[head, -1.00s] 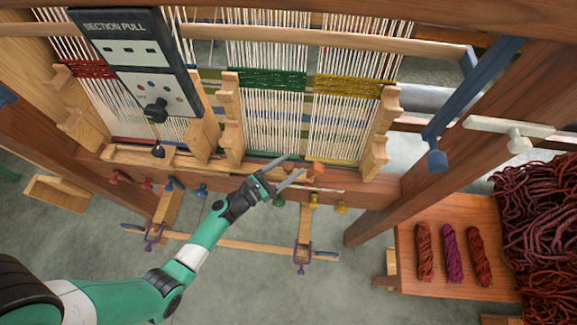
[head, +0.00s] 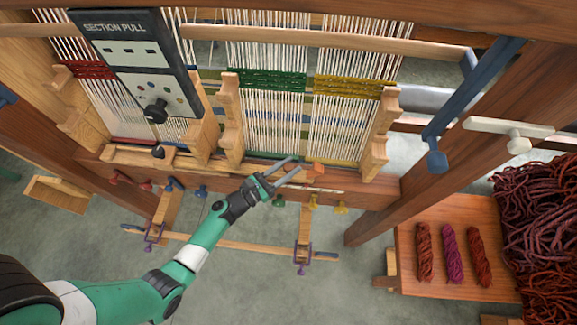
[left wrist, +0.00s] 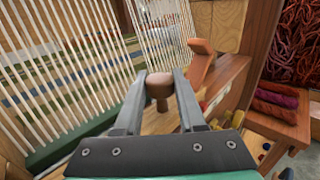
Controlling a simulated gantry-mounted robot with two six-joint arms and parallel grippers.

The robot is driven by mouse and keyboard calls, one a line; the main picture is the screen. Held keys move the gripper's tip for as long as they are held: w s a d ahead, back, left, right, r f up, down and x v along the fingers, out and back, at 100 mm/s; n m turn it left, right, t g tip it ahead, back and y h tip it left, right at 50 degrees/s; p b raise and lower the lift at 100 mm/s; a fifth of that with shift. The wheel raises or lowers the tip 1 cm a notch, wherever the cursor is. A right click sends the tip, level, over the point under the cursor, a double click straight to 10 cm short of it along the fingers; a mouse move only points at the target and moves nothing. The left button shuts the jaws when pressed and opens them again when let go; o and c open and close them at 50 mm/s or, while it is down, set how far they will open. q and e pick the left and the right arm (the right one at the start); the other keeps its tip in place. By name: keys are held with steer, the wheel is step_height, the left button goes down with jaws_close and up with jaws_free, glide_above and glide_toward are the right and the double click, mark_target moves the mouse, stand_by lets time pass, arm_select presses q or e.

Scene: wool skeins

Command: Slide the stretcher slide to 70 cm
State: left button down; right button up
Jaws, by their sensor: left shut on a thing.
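My left gripper (head: 297,163) reaches over the front beam of the loom, below the green and yellow woven bands. In the left wrist view its fingertips (left wrist: 160,82) are shut on a brown rounded knob (left wrist: 159,88), one finger on each side. The knob appears to belong to the stretcher slide; the fingers hide most of what is under it. An orange block (head: 316,170) sits just right of the fingertips, and it also shows in the left wrist view (left wrist: 201,47). I cannot read any scale. My right gripper is not in view.
Upright warp threads (head: 275,125) stand close behind the gripper. A dark "SECTION PULL" panel (head: 122,60) hangs at upper left. Coloured pegs (head: 341,207) stick out below the beam. A wooden shelf (head: 415,215) with 3 skeins stands at right, beside a heap of dark wool (head: 540,225).

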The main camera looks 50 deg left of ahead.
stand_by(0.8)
arm_select(q)
steer(key=shift+s+a, duration=0.2)
steer(key=shift+a, duration=0.05)
steer(key=shift+s+a, duration=0.1)
steer(key=shift+s, duration=0.05)
steer(key=c, duration=0.5)
jaws_free()
steer(key=s+p, duration=0.2)
steer(key=s, duration=0.9)
steer(key=shift+s+a, duration=0.25)
steer(key=shift+a, duration=0.05)
